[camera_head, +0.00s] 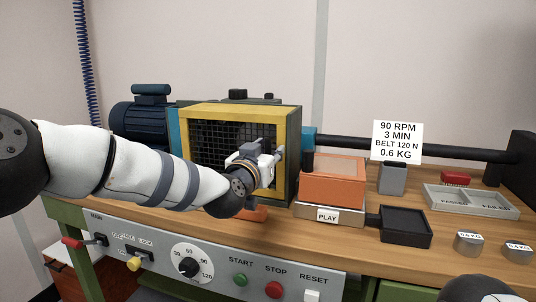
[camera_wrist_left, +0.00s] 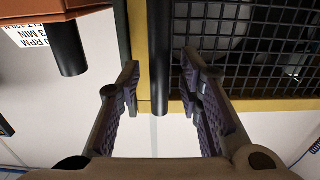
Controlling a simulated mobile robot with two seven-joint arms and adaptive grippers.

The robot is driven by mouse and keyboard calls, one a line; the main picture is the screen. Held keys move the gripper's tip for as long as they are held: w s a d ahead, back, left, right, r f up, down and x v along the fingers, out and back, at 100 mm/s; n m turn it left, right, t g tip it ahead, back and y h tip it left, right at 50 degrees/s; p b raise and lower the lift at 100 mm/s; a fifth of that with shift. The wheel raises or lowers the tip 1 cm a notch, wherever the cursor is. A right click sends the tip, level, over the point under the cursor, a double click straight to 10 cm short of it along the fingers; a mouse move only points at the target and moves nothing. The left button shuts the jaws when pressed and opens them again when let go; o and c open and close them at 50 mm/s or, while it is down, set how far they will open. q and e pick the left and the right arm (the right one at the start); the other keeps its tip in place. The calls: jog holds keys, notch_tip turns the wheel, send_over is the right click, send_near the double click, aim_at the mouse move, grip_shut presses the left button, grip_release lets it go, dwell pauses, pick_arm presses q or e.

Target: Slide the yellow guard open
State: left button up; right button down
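The yellow guard (camera_head: 215,110) is a yellow frame with dark wire mesh, standing at the back of the bench and covering the front of a machine housing. My left gripper (camera_head: 268,156) is in front of the guard's right side. The left wrist view shows the guard's yellow edge (camera_wrist_left: 250,105) and a dark upright bar (camera_wrist_left: 160,50), which looks like its handle. The left gripper's fingers (camera_wrist_left: 160,85) are apart, one on each side of the bar, with gaps between. The guard covers the opening.
A blue motor (camera_head: 140,120) stands left of the guard. Right of it are an orange box (camera_head: 333,188) with a PLAY label, a black tray (camera_head: 404,225), a sign (camera_head: 397,142) and a grey divided tray (camera_head: 470,200). A control panel (camera_head: 220,265) runs along the bench front.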

pick_arm(q)
grip_shut()
